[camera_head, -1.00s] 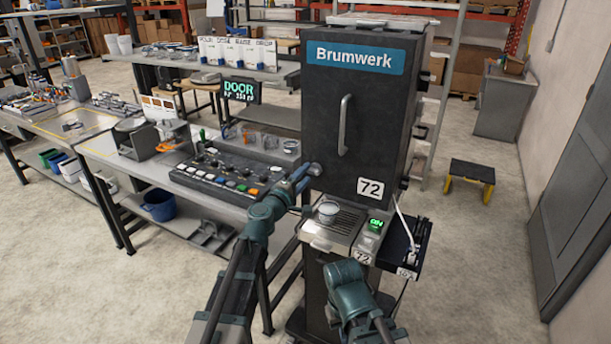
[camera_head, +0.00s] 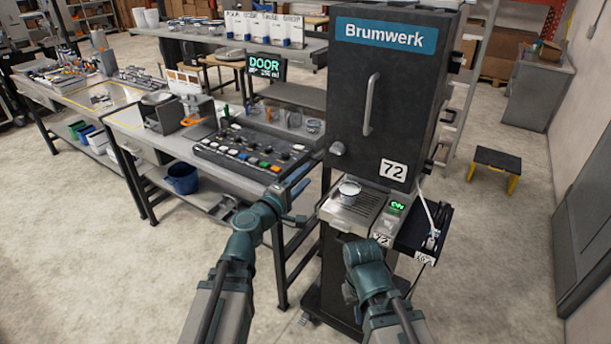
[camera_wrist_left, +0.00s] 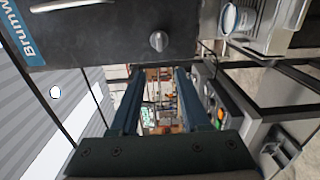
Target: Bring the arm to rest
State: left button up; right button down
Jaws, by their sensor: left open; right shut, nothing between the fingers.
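My left gripper (camera_head: 298,186) is open and empty, apart from the front of the black Brumwerk dispenser (camera_head: 385,110). In the left wrist view its two fingers (camera_wrist_left: 158,75) stand apart with nothing between them. The dispenser's round knob (camera_head: 337,148) is clear of the fingers; it also shows in the left wrist view (camera_wrist_left: 158,41). My right arm's teal wrist is low in front of the dispenser; its fingers are hidden. A small green display (camera_head: 397,206) reads ON.
A control panel (camera_head: 250,150) with coloured buttons lies on the bench left of the dispenser, below a DOOR display (camera_head: 265,67). Several clear cups stand behind the panel. A black side shelf (camera_head: 425,232) juts out at right. A step stool (camera_head: 496,168) stands on open floor.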

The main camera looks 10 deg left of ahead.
pick_arm(q)
jog(key=s+d+f+m+g+h, duration=0.1)
jog(key=s+d+f+m+g, duration=0.25)
jog(key=f+m, duration=0.2)
jog(key=s+d+f+m+g, duration=0.3)
jog(key=f+m+g, duration=0.1)
jog(key=f+g, duration=0.15)
jog(key=s+a+f+m+g+y, duration=0.4)
jog(key=s+a+f+g+y, duration=0.35)
jog(key=s+a+f, duration=0.4)
jog(key=s+d+m+y, duration=0.2)
jog(key=s+d+m, duration=0.2)
jog(key=d, duration=0.7)
jog(key=shift+s+r, duration=0.35)
jog(key=shift+s, duration=0.6)
